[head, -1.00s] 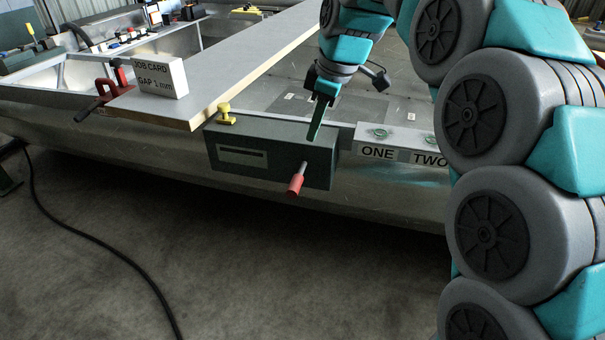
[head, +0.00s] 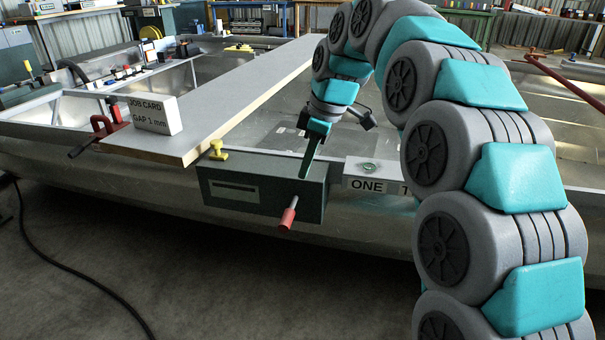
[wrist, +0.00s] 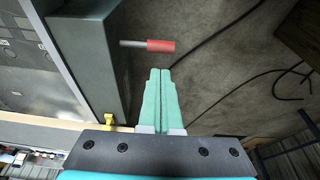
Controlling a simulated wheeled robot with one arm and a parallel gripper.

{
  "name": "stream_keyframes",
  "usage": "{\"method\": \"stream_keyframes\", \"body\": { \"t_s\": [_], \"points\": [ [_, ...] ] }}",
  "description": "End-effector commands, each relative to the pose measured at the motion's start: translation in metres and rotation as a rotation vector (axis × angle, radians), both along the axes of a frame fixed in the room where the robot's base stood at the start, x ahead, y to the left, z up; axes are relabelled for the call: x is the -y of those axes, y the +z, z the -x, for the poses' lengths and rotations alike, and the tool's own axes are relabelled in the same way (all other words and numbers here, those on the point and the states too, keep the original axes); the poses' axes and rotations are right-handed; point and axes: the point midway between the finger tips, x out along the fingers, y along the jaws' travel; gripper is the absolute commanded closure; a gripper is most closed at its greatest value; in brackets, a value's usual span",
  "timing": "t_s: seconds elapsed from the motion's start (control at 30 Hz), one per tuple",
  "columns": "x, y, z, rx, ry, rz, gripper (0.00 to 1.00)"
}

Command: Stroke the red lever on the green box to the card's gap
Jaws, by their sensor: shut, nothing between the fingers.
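The green box (head: 258,200) is fixed on the side of the hull, with a slot in its front face and a yellow knob (head: 218,149) by its top left. The red lever (head: 287,217) sticks out from the box's right part and slants down. In the wrist view the red lever (wrist: 160,46) shows just beyond the fingertips, apart from them. My gripper (head: 306,176) is shut and empty, pointing down at the top right of the box; its fingers show together in the wrist view (wrist: 160,72).
A white block labelled ONE (head: 367,184) sits right of the box; its neighbouring label is mostly hidden by my arm. A red clamp (head: 108,126) grips the plank (head: 235,100) at left. The floor in front is clear except for a black cable (head: 75,270).

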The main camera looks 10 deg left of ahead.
Motion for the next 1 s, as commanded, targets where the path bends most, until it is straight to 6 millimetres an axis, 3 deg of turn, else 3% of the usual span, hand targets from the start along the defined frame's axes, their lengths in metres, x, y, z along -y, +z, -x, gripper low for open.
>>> {"method": "stream_keyframes", "body": {
  "t_s": [0.6, 0.8, 1.0],
  "points": [
    [-0.029, -0.102, 0.002, -0.004, 0.001, 0.002, 1.00],
    [-0.033, -0.116, 0.001, -0.001, 0.001, 0.001, 1.00],
    [-0.034, -0.118, 0.001, 0.000, 0.000, 0.000, 1.00]
  ]
}}
